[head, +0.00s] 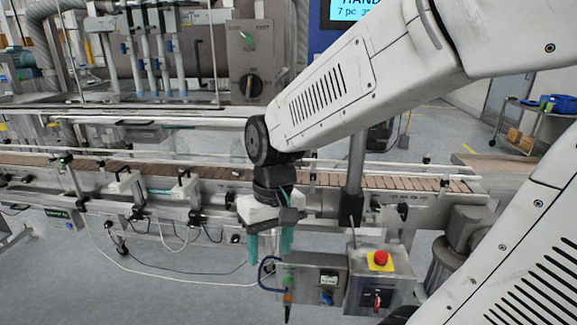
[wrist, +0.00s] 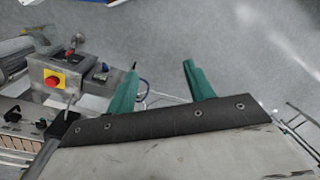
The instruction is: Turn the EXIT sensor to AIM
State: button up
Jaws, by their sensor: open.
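My gripper (head: 269,245) has two teal fingers, spread apart and pointing down with nothing between them. It hangs in front of the conveyor (head: 425,184), just above and left of the control boxes. In the wrist view the open fingers (wrist: 160,70) have only grey floor between their tips. Two small white units with dark tops, a left one (head: 122,184) and a right one (head: 186,188), are on the conveyor's front side, left of my gripper. No readable EXIT or AIM marking shows, so I cannot tell which part is the EXIT sensor. My arm hides part of the conveyor.
A grey box with a red button (head: 380,258) on yellow stands below right of my gripper; the button also shows in the wrist view (wrist: 53,81). Beside it is a box with a small display (head: 328,281). A filler panel with a black knob (head: 250,86) stands behind. Cables hang at front left.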

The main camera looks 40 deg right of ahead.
jog(key=w+d+f+m+t, duration=0.1)
jog(key=w+f+t, duration=0.1)
jog(key=w+f, duration=0.5)
jog(key=w+d+f+m+t, duration=0.1)
jog(key=w+f+m+t, duration=0.1)
jog(key=w, duration=0.9)
jog(key=w+d+f+m+t+h, duration=0.2)
jog(key=w+d+f+h, duration=0.15)
jog(key=w+d, duration=0.3)
jog(key=w+d+f+m+t+h, duration=0.2)
jog(key=w+d+f, duration=0.25)
jog(key=w, duration=0.25)
jog(key=w+d+r+m+h, duration=0.1)
jog(key=d+r+h, duration=0.2)
jog(key=d, duration=0.3)
jog(key=w+d+r+m+h, duration=0.1)
jog(key=w+d+r+h, duration=0.1)
jog(key=d+r+h, duration=0.2)
jog(key=w+d+r+m+t+h, duration=0.1)
jog(key=d+r+h, duration=0.2)
jog(key=d, duration=0.6)
jog(key=shift+w+d+r+m+h, duration=0.15)
jog(key=shift+w+d+m+h, duration=0.2)
jog(key=shift+h, duration=0.3)
jog(key=shift+s, duration=0.15)
jog(key=c, duration=1)
